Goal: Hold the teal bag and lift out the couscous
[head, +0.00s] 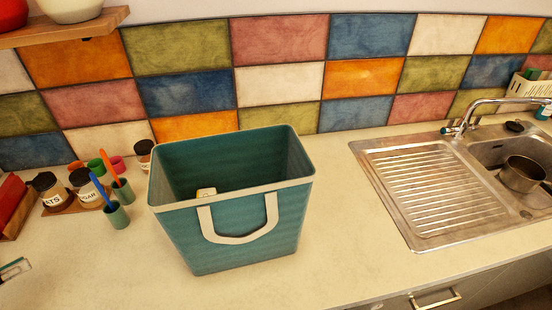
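The teal bag (245,235) stands upright and open on the counter in the head view, with a pale rim and a pale handle on its front. Inside it, the top of a small cream and yellowish item (206,192) shows above the front rim. It may be the couscous, but the rest is hidden by the bag's front wall. Part of my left gripper (15,268) shows at the left edge, well apart from the bag. Too little shows to tell whether it is open. My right gripper is not in view.
Left of the bag stand labelled jars (82,184) with dark lids and small green cups (117,215) with brushes or utensils. A sink with a drainer (425,190) and a pot (522,174) lies to the right. The counter in front of the bag is clear.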

